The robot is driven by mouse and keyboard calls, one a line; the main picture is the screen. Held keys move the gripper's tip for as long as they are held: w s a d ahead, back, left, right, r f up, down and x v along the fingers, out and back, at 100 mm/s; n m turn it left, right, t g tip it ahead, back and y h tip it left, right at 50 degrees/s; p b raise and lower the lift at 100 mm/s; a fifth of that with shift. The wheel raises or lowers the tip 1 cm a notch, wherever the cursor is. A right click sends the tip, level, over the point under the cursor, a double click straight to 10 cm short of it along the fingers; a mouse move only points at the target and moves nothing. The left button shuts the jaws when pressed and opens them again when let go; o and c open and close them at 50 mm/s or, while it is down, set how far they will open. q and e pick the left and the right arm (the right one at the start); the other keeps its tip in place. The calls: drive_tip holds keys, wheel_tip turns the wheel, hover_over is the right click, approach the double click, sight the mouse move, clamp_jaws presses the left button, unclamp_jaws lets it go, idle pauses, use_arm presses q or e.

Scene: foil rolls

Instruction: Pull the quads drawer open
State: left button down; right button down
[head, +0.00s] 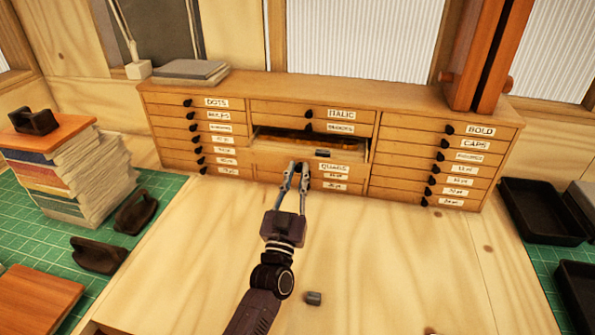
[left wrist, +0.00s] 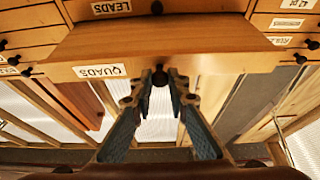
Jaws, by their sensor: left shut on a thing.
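The quads drawer (head: 320,178) is in the middle column of the wooden type cabinet (head: 290,86) and stands partly out, with a dark gap and some of its inside showing above its front. In the left wrist view the drawer front (left wrist: 205,62) carries the QUADS label (left wrist: 100,71) and juts out from the cabinet face. My left gripper (head: 299,170) reaches the drawer front from the near side. Its fingers are shut on the dark round knob (left wrist: 159,77), partly hidden between the fingertips. My right gripper is not in view.
The bare wooden worktop (head: 400,270) has a small grey block (head: 314,298) beside my left arm. Paper stacks (head: 75,175) and dark-handled tools (head: 98,255) lie left on a green mat. Black trays (head: 540,212) stand right. A red-brown wooden frame (head: 482,50) stands on the cabinet.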

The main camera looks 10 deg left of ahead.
use_arm(q)
drive_tip(key=shift+w, duration=0.1)
drive_tip(key=c, duration=2.2)
unclamp_jaws()
drive_tip(key=o, duration=0.3)
drive_tip(key=shift+s+f, duration=0.25)
drive_tip(key=shift+s, duration=0.2)
drive_tip(key=v, duration=1.1)
drive_tip(key=shift+s, duration=0.1)
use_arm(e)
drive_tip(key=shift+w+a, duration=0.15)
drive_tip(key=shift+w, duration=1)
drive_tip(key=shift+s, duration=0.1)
